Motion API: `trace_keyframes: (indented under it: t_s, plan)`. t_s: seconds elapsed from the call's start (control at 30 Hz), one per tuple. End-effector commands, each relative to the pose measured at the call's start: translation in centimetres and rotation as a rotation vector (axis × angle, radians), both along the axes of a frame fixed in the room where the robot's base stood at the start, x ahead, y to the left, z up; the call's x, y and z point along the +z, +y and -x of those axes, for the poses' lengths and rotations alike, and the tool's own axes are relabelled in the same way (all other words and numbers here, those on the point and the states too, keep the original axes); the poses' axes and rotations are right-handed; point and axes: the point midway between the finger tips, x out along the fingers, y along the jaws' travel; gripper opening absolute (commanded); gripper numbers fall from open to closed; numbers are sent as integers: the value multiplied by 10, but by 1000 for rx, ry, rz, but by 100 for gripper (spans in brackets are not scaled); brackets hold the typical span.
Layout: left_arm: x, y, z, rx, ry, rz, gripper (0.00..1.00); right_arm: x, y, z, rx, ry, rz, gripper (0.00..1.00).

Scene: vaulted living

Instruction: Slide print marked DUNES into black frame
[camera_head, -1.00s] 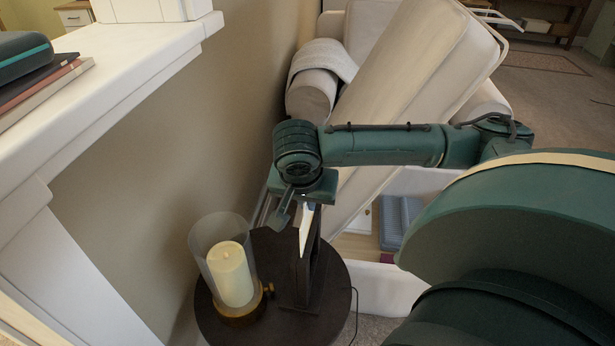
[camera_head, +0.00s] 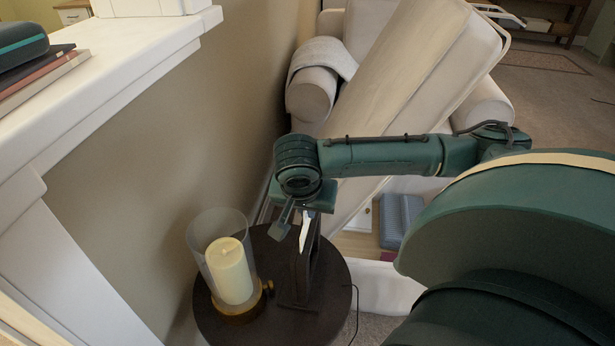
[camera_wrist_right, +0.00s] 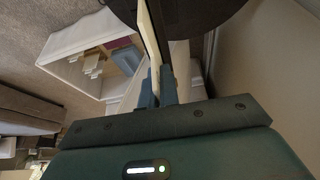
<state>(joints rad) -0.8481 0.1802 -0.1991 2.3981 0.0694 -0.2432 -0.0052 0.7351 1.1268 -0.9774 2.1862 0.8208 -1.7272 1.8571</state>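The black frame (camera_head: 302,280) stands upright on the dark round side table (camera_head: 330,308), seen nearly edge-on. My right gripper (camera_head: 306,211) is directly above it, pointing down. In the right wrist view its two fingers (camera_wrist_right: 158,92) are close together on the thin pale print (camera_wrist_right: 146,22). In the head view the print (camera_head: 305,232) shows as a small white sliver at the frame's top. Its lower part is hidden, so I cannot tell how deep it sits in the frame. The DUNES marking is not readable. My left gripper is not in view.
A candle (camera_head: 230,275) in a glass cylinder with a brass base stands left of the frame on the same table. A white mantel (camera_head: 110,65) runs along the left. A tilted pale cushion (camera_head: 400,70) and armchair are behind my right arm.

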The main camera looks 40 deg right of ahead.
Motion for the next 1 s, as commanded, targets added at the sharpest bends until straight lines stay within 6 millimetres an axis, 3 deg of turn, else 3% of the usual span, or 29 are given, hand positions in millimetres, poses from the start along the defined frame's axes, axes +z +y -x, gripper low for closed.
trace_keyframes:
  t_s: [1.0]
  plan:
    - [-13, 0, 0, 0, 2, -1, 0, -36, 1, 1, 1, 4, -3, 0]
